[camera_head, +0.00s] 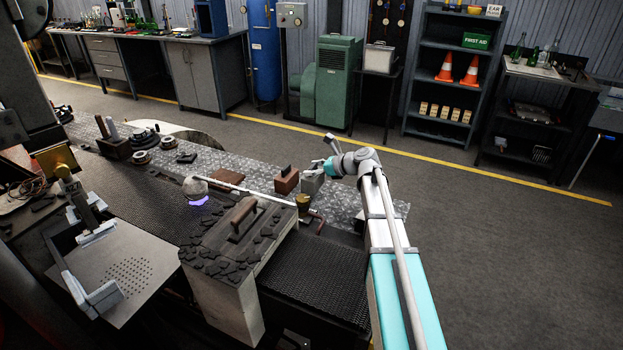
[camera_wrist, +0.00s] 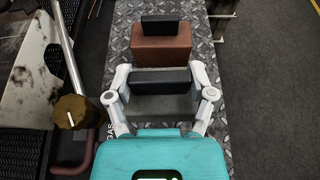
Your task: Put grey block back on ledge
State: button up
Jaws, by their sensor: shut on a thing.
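The grey block (camera_head: 312,184) is at the right part of the diamond-plate ledge (camera_head: 345,197). It also shows in the wrist view (camera_wrist: 160,106), with a black handle on top. My gripper (camera_head: 325,168) is shut on the grey block, with one finger on each side in the wrist view (camera_wrist: 160,80). The block looks level. I cannot tell whether its underside touches the ledge. A reddish-brown block (camera_head: 286,181) with a black handle stands just beyond it in the wrist view (camera_wrist: 160,52), upright on the ledge.
A long pale rod (camera_head: 245,190) and a brass-coloured knob (camera_head: 303,201) lie beside the blocks. A dark-topped box with a brown handle (camera_head: 232,240) stands nearer me. A brown plate (camera_head: 227,176) lies farther left on the ledge. Open floor (camera_head: 500,240) is to the right.

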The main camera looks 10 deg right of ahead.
aim_at(320, 175)
jog(key=shift+w+f+b, duration=0.1)
jog(key=shift+f+b, duration=1.3)
jog(key=shift+f, duration=0.2)
jog(key=o, duration=1.3)
jog(key=shift+f, duration=0.1)
jog(key=shift+r, duration=0.2)
jog(key=shift+p+v, duration=2.3)
jog(key=shift+v, duration=3.75)
